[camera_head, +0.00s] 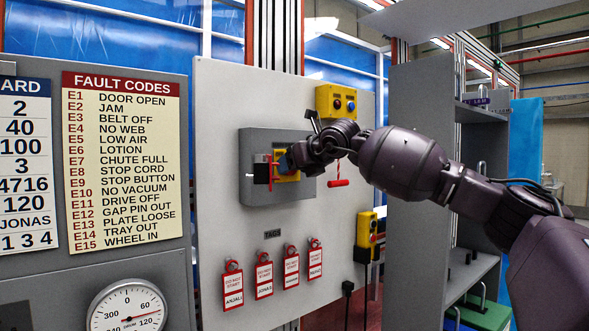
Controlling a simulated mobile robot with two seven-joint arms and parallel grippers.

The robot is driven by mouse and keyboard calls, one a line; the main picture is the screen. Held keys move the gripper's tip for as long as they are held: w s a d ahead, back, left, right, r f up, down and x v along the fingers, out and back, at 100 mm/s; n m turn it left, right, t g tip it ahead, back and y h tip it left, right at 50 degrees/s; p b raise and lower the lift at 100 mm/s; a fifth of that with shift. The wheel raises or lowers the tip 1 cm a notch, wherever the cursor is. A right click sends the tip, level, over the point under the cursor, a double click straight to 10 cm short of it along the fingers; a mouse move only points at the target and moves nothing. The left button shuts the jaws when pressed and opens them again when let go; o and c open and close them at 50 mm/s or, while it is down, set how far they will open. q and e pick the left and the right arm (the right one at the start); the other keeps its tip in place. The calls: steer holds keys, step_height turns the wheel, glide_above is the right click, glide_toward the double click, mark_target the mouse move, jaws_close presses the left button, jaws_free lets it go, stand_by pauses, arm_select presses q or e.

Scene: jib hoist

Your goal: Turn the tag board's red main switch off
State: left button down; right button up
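The tag board (218,110) is a pale upright panel in the middle of the head view. A grey switch box (258,142) is mounted on it, with a yellow plate (292,178) and a red switch handle (269,172) upright in front of a dark part. My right gripper (287,161) is at the switch box, at the right side of the yellow plate, close to the red handle. It hides part of the plate; whether it touches the handle, and whether its fingers are open, is unclear. My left gripper is not in view.
Several red tags (264,275) hang low on the board. A yellow button box (336,102) is above the switch box, and a yellow pendant (368,230) hangs at the right edge. A small red piece (337,183) hangs beneath my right wrist. Grey shelving (425,180) stands at right.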

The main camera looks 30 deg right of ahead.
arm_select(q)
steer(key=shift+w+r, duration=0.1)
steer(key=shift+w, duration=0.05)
arm_select(e)
steer(key=shift+f, duration=0.1)
steer(key=o, duration=0.9)
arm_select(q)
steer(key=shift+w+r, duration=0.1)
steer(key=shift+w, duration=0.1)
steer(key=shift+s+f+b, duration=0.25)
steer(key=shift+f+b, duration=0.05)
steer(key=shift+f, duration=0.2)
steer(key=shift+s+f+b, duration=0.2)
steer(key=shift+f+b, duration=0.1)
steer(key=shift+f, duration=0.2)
arm_select(e)
steer(key=v, duration=1.1)
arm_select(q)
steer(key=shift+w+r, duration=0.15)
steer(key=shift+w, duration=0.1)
arm_select(e)
steer(key=shift+w, duration=0.1)
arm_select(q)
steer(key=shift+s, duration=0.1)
arm_select(e)
steer(key=shift+f, duration=0.1)
